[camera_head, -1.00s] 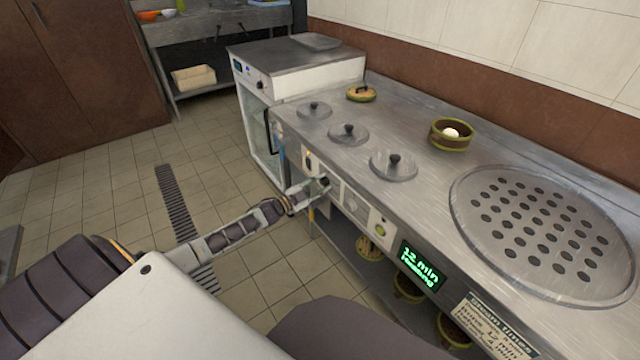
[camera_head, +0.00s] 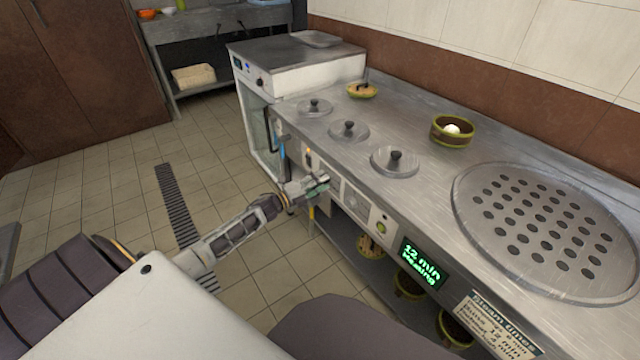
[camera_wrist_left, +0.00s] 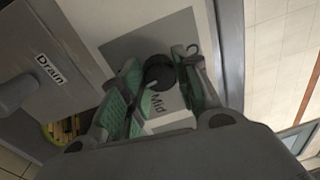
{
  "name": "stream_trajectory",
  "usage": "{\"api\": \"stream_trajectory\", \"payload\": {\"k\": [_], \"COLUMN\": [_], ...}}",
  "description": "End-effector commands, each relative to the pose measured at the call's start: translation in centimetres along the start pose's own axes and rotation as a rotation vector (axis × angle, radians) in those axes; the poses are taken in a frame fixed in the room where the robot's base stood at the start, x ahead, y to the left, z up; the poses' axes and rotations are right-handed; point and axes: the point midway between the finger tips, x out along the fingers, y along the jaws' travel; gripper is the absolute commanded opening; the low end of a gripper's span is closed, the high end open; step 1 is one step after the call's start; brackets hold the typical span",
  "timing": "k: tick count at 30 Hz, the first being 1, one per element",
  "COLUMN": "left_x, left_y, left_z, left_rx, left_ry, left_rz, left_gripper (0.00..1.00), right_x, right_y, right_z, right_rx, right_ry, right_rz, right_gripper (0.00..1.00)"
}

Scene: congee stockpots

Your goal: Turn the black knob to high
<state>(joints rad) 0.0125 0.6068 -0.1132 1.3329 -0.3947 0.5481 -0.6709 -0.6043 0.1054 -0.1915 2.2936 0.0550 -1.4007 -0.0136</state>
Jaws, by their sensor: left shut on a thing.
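The black knob (camera_wrist_left: 160,73) sits on a grey panel in the left wrist view, with a "Mid" label beside it. My left gripper (camera_wrist_left: 153,95) has its green-padded fingers on either side of the knob and is shut on it. In the head view my left gripper (camera_head: 322,184) is at the front panel of the steel counter, and its fingers hide the knob there. The knob's pointer cannot be made out. My right gripper is not in view.
The steel counter (camera_head: 420,200) carries lidded pots (camera_head: 395,165), a perforated steamer plate (camera_head: 540,230) and a bamboo basket (camera_head: 452,131). A green display (camera_head: 422,262) reads "12 min". A "Drain" label (camera_wrist_left: 49,69) is beside a lever. Tiled floor is clear at left.

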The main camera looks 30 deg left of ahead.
Motion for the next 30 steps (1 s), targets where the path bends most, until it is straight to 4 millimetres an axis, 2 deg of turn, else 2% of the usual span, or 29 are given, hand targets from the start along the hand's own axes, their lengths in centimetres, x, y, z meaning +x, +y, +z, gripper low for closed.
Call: {"api": "stream_trajectory", "payload": {"k": [9, 23, 24, 28, 30], "left_x": [0.00, -0.01, -0.01, -0.01, -0.01], "left_y": [0.16, 0.20, 0.20, 0.16, 0.13], "left_z": [-0.23, -0.29, -0.30, -0.22, -0.17], "left_rx": [0.122, 0.138, 0.138, 0.138, 0.138], "left_ry": [0.011, 0.013, 0.013, 0.011, 0.011], "left_rz": [0.003, 0.004, 0.004, 0.004, 0.004], "left_gripper": [0.08, 0.08, 0.36, 0.52, 0.54], "right_x": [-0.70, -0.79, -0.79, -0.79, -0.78], "right_y": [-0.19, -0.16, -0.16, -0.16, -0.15], "right_z": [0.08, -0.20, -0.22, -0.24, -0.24], "right_rx": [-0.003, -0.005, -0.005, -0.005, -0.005], "right_ry": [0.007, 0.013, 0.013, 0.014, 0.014], "right_rz": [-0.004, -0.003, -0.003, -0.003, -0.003], "right_gripper": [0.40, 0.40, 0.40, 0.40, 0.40]}}
